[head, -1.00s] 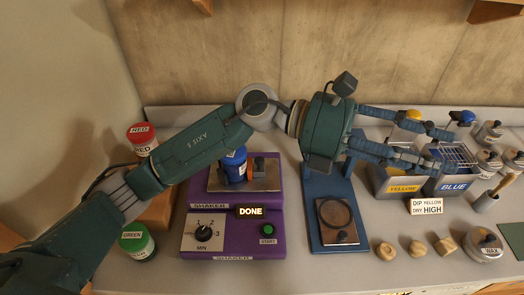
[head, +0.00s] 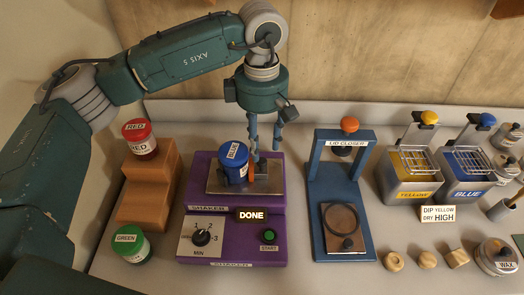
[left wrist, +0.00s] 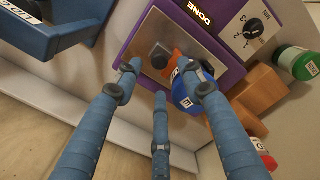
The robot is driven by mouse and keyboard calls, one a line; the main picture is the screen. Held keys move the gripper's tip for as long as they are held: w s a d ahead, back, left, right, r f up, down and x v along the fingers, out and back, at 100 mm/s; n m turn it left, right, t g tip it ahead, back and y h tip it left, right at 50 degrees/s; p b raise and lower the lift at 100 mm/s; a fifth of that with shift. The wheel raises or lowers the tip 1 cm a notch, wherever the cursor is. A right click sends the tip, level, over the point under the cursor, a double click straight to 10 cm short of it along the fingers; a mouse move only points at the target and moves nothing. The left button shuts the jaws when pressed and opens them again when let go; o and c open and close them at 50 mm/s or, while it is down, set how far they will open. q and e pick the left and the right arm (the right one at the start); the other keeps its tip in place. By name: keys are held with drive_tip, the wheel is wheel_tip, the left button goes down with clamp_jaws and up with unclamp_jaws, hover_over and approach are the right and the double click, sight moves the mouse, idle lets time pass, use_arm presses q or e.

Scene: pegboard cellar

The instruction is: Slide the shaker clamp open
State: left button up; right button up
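The purple shaker (head: 195,172) stands on the bench with its DONE sign lit. On its metal plate (head: 216,184) sits a blue-lidded jar (head: 234,163). The orange clamp part (head: 249,177) is against the jar's right side; it also shows in the left wrist view (left wrist: 174,62), between the jar (left wrist: 184,90) and a grey block (left wrist: 160,56). My left gripper (head: 265,148) points down over the back right of the plate. Its three fingers are spread and empty; in the left wrist view the gripper (left wrist: 160,84) hangs above the clamp side. My right gripper is not in view.
Left of the shaker, a red-lidded jar (head: 139,138) stands on a wooden step block (head: 150,190), with a green-lidded jar (head: 131,245) in front. To the right stand the blue lid closer (head: 316,200), yellow bath (head: 410,192) and blue bath (head: 466,188).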

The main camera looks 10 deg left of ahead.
sight(262, 160)
use_arm(q)
drive_tip(key=shift+f+p, duration=0.7)
drive_tip(key=shift+f, duration=1.9)
